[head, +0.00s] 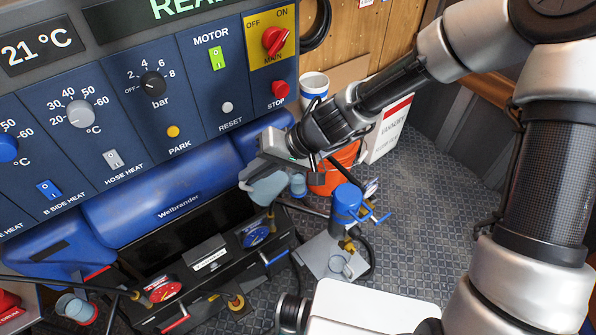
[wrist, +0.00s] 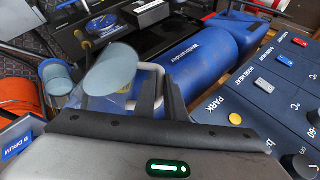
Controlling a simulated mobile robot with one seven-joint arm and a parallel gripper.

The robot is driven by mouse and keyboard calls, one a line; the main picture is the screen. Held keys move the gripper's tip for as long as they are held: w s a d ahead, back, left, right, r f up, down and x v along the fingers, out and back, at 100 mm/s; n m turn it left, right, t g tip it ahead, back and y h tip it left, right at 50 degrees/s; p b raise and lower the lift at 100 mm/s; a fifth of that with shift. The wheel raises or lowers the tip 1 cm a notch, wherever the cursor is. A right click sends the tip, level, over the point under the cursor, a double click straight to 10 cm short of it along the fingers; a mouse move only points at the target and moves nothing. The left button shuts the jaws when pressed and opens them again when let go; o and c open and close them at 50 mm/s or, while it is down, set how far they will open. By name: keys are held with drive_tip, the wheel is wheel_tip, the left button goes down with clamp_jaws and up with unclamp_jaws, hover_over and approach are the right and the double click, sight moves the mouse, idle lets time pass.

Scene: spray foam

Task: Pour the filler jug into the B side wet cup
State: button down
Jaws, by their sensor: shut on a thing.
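My gripper (head: 268,166) is shut on the pale blue-grey filler jug (head: 266,188). The jug hangs in front of the blue machine, above the black tray area. In the wrist view the jug (wrist: 110,72) is between the fingers, its round face toward the camera and its pale handle on the right. I cannot tell its contents. A small blue cup (head: 298,186), which looks like the B side wet cup, is just right of the jug. The wrist view shows this cup (wrist: 57,76) left of the jug, with a gap between them.
An orange bucket (head: 342,172) stands behind the cup. A blue pump (head: 348,202) and a clear cup (head: 341,265) are on a metal stand at the lower right. Another cup (head: 75,307) is at the lower left. The control panel (head: 160,85) rises close behind my gripper.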

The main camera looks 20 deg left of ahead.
sight(263, 183)
drive_tip(key=shift+w+d+r, duration=0.1)
drive_tip(key=shift+w+d, duration=0.05)
idle(0.5)
drive_tip(key=shift+w+d+r+m+g+y+p, duration=0.1)
drive_tip(key=shift+w+d+r+g+y+p, duration=0.15)
drive_tip(key=shift+r+y+p, duration=0.15)
drive_tip(key=shift+w+d+r+m+g+y+p, duration=0.1)
drive_tip(key=shift+r+g+y+p, duration=0.15)
drive_tip(key=shift+r+g+p, duration=0.15)
drive_tip(key=shift+w+d+r+m+g+y+p, duration=0.1)
drive_tip(key=shift+w+d+r+g+y+p, duration=0.1)
drive_tip(key=shift+r+y+p, duration=0.25)
idle(2.3)
